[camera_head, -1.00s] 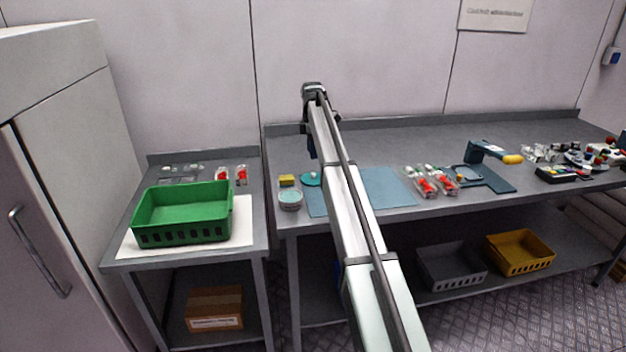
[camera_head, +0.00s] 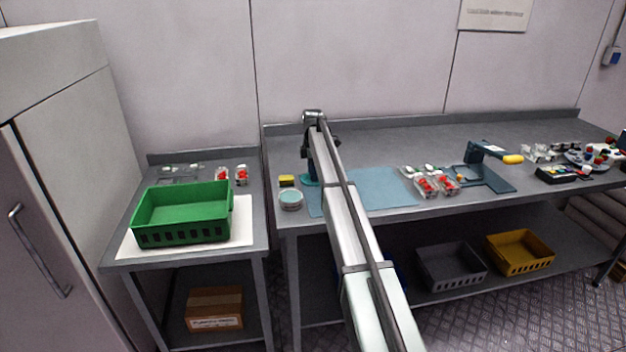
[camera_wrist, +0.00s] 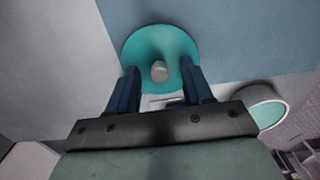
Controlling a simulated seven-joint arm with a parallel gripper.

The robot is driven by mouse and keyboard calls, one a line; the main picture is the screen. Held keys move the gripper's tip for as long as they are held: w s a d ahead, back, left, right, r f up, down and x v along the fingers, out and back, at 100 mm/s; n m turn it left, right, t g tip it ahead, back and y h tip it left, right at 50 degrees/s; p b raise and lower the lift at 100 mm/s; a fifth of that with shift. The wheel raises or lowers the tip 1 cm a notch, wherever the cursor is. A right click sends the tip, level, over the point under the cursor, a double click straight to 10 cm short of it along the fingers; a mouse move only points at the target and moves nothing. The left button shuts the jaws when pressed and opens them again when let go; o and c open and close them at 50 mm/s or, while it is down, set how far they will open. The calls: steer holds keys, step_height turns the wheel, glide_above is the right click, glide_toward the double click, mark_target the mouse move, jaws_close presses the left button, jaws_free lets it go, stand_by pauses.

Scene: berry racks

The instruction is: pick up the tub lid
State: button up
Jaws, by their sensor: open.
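The tub lid is a round teal disc with a pale knob in its middle; it shows in the wrist view (camera_wrist: 160,46). In the head view it lies at the left end of the blue mat (camera_head: 375,188), mostly hidden behind my gripper (camera_head: 310,178). In the wrist view my gripper (camera_wrist: 158,80) is open, its two dark blue fingers spread on either side of the knob and over the near part of the lid. Nothing is held between them. I cannot tell how far above the lid the fingertips are.
A round tub (camera_head: 291,199) with a teal top stands close beside the lid; it also shows in the wrist view (camera_wrist: 266,108). A yellow sponge-like block (camera_head: 287,181) lies behind it. Berry punnets (camera_head: 437,186) stand right of the mat. A green crate (camera_head: 182,213) sits on the left table.

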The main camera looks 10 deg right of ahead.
jaws_close()
stand_by(0.3)
steer(key=shift+r, duration=0.15)
